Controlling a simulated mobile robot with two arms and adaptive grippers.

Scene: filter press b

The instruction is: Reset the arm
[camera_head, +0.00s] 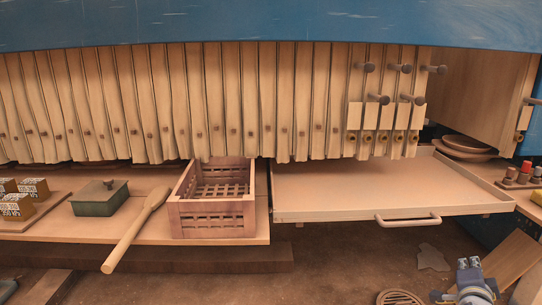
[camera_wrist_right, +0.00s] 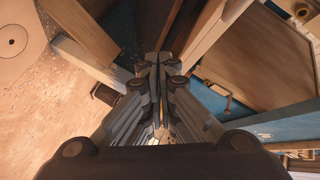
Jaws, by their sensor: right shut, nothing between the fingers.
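My right gripper (camera_wrist_right: 158,60) is shut in the right wrist view, with its fingertips together and nothing between them. In the head view a grey and blue part of my right arm and gripper (camera_head: 474,282) shows at the lower right edge, in front of and below the pulled-out tray (camera_head: 385,190) and apart from it. My left gripper does not show in the head view.
The filter press plates (camera_head: 150,100) hang in a row across the back. A slatted wooden crate (camera_head: 212,218), a wooden paddle (camera_head: 135,228) and a green lidded box (camera_head: 100,198) are on the left shelf. The tray with its handle (camera_head: 408,219) sticks out at right. Boards (camera_head: 512,258) lean at lower right.

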